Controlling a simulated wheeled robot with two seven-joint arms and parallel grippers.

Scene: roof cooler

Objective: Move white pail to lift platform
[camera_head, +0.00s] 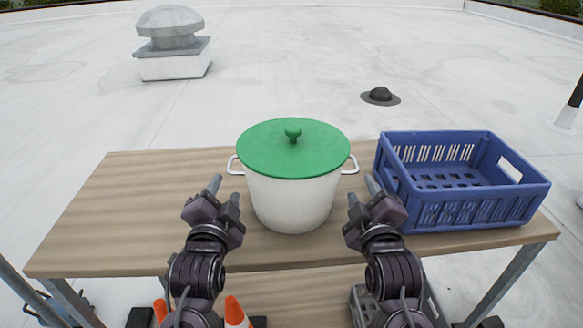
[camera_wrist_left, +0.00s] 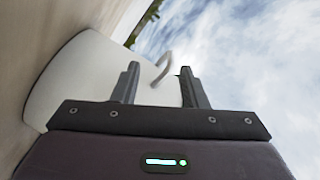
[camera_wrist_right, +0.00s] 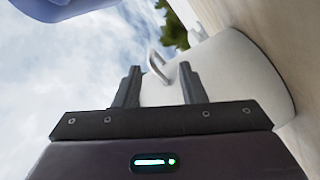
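The white pail (camera_head: 292,203) stands upright on the wooden table, with a green lid (camera_head: 293,150) and a wire handle on each side. My left gripper (camera_head: 226,188) is open, just in front of and left of the pail. In the left wrist view the left handle (camera_wrist_left: 162,70) shows between and beyond its fingers. My right gripper (camera_head: 361,190) is open, just in front of and right of the pail. In the right wrist view the right handle (camera_wrist_right: 157,66) shows between and beyond its fingers. Neither gripper holds anything. I cannot make out a lift platform.
A blue crate (camera_head: 462,213) stands close to the pail's right on the wooden table (camera_head: 128,212). The table's left part is clear. Orange cones (camera_head: 236,312) and a grey crate (camera_head: 362,302) are below. A roof vent (camera_head: 172,45) stands far back left.

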